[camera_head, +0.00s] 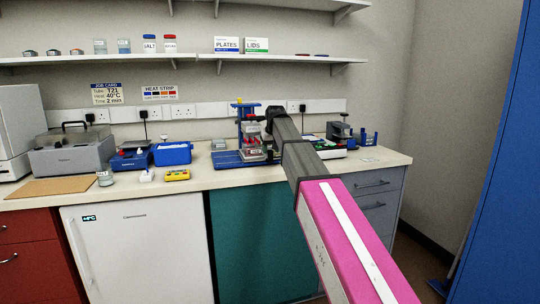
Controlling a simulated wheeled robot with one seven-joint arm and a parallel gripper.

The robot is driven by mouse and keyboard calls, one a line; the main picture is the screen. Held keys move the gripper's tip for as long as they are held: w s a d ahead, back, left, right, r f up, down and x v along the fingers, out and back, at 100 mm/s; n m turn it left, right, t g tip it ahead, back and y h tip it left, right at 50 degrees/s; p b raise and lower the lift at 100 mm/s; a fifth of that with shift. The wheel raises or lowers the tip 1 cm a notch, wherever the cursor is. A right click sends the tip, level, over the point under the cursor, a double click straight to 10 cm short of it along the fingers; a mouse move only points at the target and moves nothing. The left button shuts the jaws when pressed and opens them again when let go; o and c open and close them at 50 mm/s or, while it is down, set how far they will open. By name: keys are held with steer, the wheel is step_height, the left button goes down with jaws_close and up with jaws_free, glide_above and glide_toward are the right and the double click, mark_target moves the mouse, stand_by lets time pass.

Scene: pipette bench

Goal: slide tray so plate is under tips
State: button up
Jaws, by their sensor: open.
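A blue stand (244,109) with a yellow top rises at the back of the bench, behind my gripper. A flat blue base or tray (228,161) lies on the bench at its foot. My wrist and arm cover the right part of the stand.
A blue box (173,153), a yellow device (177,175) and a small jar (105,178) stand to the left. A green and white item (333,153) and a blue rack (369,138) are right of my arm. The bench front (215,179) is clear.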

steer(key=shift+x, duration=1.6)
jaws_close()
steer(key=s+a, duration=0.1)
steer(key=a, duration=0.3)
steer(key=s+a, duration=0.1)
steer(key=a, duration=0.3)
steer(key=s+a, duration=0.1)
steer(key=a, duration=0.3)
steer(key=shift+s+a, duration=0.25)
jaws_free()
steer(key=shift+a, duration=0.15)
steer(key=shift+r, duration=0.1)
